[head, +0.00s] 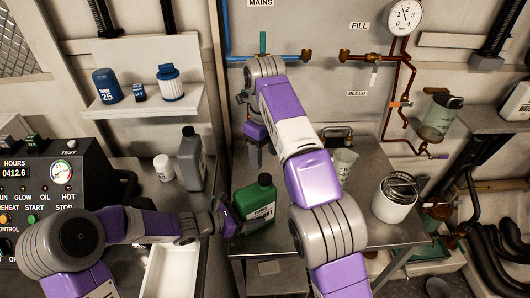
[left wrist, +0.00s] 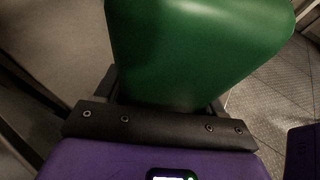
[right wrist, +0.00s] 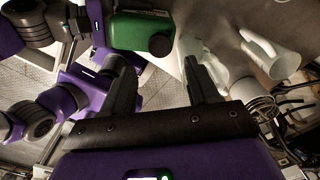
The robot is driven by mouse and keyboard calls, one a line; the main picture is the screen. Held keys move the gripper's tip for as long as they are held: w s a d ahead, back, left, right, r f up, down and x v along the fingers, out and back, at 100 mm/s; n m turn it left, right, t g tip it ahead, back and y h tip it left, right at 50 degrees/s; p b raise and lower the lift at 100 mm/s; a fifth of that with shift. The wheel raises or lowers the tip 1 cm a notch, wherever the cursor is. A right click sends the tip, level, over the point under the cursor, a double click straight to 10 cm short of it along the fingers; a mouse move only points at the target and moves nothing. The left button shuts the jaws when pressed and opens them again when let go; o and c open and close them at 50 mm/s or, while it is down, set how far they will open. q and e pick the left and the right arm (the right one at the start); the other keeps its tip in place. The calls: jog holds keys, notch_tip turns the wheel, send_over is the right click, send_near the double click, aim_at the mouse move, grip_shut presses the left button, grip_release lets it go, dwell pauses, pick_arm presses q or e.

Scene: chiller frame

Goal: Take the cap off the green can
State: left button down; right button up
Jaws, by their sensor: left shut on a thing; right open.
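The green can (head: 254,206) stands at the left front of the metal bench, with its black cap (head: 264,179) on top. My left gripper (head: 229,216) is shut on the can's body from the left; the can also fills the upper left wrist view (left wrist: 195,45), hiding most of the fingers. My right gripper (head: 254,148) is open and empty, behind and above the can. In the right wrist view the can (right wrist: 135,30) and its cap (right wrist: 160,44) lie beyond my open fingers (right wrist: 162,75), and the cap is not between them.
A grey jug (head: 190,160) and a white tub (head: 163,168) stand to the left. A clear measuring jug (head: 344,163) and a white container with a dark metal top (head: 395,198) stand to the right on the bench (head: 365,225). Pipes and a gauge (head: 404,17) are on the wall.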

aim_at(265, 177)
jog(key=shift+f, duration=4)
